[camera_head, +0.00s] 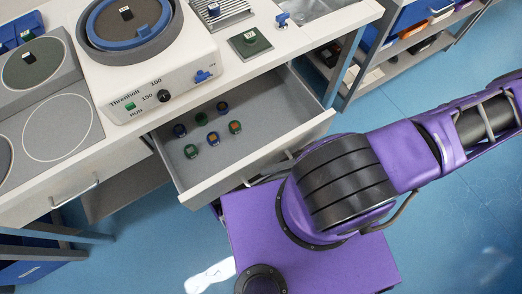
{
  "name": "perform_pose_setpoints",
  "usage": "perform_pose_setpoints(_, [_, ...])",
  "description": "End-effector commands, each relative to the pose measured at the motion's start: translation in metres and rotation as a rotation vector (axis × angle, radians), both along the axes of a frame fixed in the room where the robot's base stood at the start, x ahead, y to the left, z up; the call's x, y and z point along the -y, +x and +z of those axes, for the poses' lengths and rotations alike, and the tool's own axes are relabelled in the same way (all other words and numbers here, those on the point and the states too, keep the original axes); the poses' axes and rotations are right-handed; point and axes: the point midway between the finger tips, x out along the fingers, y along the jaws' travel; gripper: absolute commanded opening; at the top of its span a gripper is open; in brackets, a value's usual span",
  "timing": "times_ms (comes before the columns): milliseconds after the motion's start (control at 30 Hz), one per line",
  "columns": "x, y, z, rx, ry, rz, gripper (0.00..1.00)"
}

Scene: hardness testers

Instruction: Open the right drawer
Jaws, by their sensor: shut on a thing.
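The right drawer (258,103) stands pulled out from under the white bench, with its grey inside showing. Several small samples with green, blue and orange tops lie in it, including a green one (191,151) near the front left. The drawer's metal handle (262,179) shows in part on its front, beside my purple arm. My arm comes in from the right and its large joint hides the space in front of the handle. I cannot make out my gripper's fingers; they are hidden behind the arm.
A polishing machine (180,85) with a blue ring stands on the bench above the drawer. A closed left drawer with a handle (75,194) is at the lower left. A shelf unit (405,45) stands at the upper right. Blue floor (450,240) is clear at the lower right.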

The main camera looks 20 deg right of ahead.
Motion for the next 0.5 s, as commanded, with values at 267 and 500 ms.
perform_pose_setpoints(267, [0.007, -0.024, 0.002, 0.000, 0.004, 0.000, 0.00])
perform_pose_setpoints(500, [0.008, -0.028, 0.002, 0.001, 0.004, 0.001, 0.00])
